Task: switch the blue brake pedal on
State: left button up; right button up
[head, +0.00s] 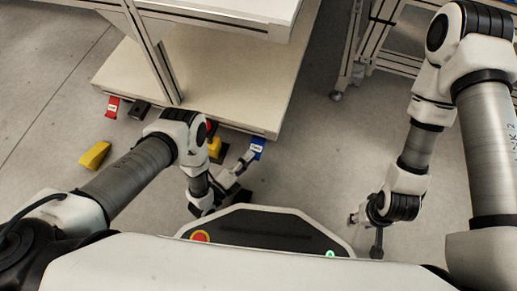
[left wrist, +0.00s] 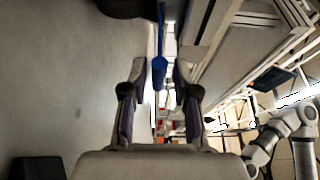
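The blue brake pedal (head: 257,146), with a pale label, sits at the front edge of the low shelf in the head view. My left gripper (head: 246,160) is close in front of it. In the left wrist view a blue bar (left wrist: 159,72) lies between the two separated fingers of the left gripper (left wrist: 158,80). Gaps show on both sides of the bar, so the gripper looks open around it; contact cannot be made out. My right gripper (head: 365,232) hangs at the right, far from the pedal, its fingers too small to judge.
A red labelled pedal (head: 113,106) and a black block (head: 139,110) are at the left of the low shelf (head: 225,85). A yellow block (head: 95,155) lies on the floor. Another yellow piece (head: 215,147) is partly behind my left arm. Floor right of the shelf is clear.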

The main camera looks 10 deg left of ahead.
aim_at(258, 148)
pick_arm(q)
jog(key=b+x, duration=0.2)
jog(key=x, duration=0.2)
jog(key=shift+w+d+f, duration=0.15)
jog(key=shift+w+d, duration=0.05)
jog(key=shift+w, duration=0.15)
jog(key=shift+w+d, duration=0.2)
jog(key=shift+w, duration=0.1)
grip_shut()
jog(key=shift+f+m+t+h+b, duration=0.45)
jog(key=shift+f+t+b, duration=0.3)
jog(key=shift+b, duration=0.4)
jog(key=shift+r+t+h, duration=0.15)
jog(key=shift+t+h, duration=0.1)
jog(key=shift+r, duration=0.15)
grip_release()
